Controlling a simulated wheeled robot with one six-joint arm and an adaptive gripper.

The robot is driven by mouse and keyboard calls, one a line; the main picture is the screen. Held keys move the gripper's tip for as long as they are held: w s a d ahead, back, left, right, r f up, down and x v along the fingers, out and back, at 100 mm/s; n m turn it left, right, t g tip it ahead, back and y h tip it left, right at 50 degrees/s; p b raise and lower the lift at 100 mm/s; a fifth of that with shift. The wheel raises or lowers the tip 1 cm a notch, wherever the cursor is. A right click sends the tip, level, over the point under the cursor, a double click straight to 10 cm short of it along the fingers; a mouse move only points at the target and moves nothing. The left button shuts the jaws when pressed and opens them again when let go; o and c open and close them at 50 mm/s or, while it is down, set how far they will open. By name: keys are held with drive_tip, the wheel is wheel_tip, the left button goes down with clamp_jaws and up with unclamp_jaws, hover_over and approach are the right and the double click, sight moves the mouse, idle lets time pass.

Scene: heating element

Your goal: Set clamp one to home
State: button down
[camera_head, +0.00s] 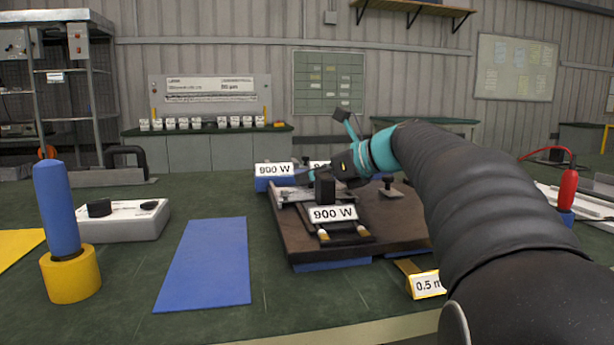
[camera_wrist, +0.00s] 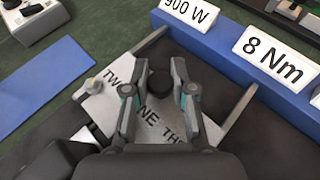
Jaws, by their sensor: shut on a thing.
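A pale metal plate (camera_wrist: 100,105) lettered TWO, ONE and partly hidden THREE lies on the dark fixture board (camera_head: 290,232). A round black knob (camera_wrist: 160,83) stands on the plate, between my gripper's fingers (camera_wrist: 156,80). My gripper is shut on this knob, seen from above in the wrist view. In the head view my gripper (camera_head: 342,168) reaches down over the back of the board, and the arm hides part of it. A black block (camera_head: 325,188) stands in front, behind a 900 W label (camera_head: 333,214). I cannot tell which part is clamp one.
A blue block with a 900 W label (camera_head: 275,170) stands behind the plate; beside it is an 8 Nm label (camera_wrist: 275,56). A blue mat (camera_head: 205,265), a white control box (camera_head: 125,219) and a blue post in a yellow base (camera_head: 70,275) lie left. The mat is bare.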

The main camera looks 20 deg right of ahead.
drive_tip(key=shift+s+f, duration=0.1)
drive_tip(key=c, duration=1.2)
unclamp_jaws()
drive_tip(key=shift+s, duration=0.15)
drive_tip(key=v, duration=1.2)
